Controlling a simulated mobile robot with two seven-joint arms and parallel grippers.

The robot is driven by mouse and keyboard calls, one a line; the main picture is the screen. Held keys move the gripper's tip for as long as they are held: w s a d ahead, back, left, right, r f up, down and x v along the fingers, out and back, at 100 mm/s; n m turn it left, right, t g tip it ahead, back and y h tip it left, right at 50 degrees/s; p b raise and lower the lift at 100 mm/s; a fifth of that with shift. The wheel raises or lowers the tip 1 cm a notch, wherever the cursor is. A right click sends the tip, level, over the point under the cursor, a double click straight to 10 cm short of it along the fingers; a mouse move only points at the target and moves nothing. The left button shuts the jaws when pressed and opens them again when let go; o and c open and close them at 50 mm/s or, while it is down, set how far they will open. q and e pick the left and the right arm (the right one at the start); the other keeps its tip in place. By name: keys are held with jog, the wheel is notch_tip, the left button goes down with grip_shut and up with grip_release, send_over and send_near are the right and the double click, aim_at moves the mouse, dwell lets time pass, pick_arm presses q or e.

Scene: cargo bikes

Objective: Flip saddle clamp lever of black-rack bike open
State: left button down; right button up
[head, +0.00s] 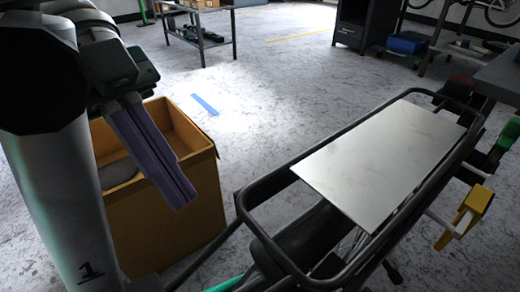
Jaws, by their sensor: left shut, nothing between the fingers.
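The bike with the black tubular rack (262,236) stands in the lower right of the head view. A pale flat plate (385,160) lies on the rack. A dark rounded part that looks like the saddle (305,238) shows below the near end of the rack, partly hidden by it. I cannot make out the saddle clamp lever. My left gripper (180,196) is shut and empty, pointing down, left of the rack and apart from it. It is in front of a cardboard-coloured box. My right gripper is not in view.
The open brown box (185,215) stands on the floor left of the bike, with a dark rounded thing inside. Yellow (478,200) and green (510,131) parts stick out right of the rack. A grey bench top (500,78) is at the right edge. Floor behind the box is clear.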

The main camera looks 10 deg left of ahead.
pick_arm(q)
jog(key=s+d+f, duration=0.2)
jog(key=s+d, duration=0.2)
jog(key=d, duration=0.2)
jog(key=shift+f, duration=0.35)
jog(key=shift+a, duration=0.1)
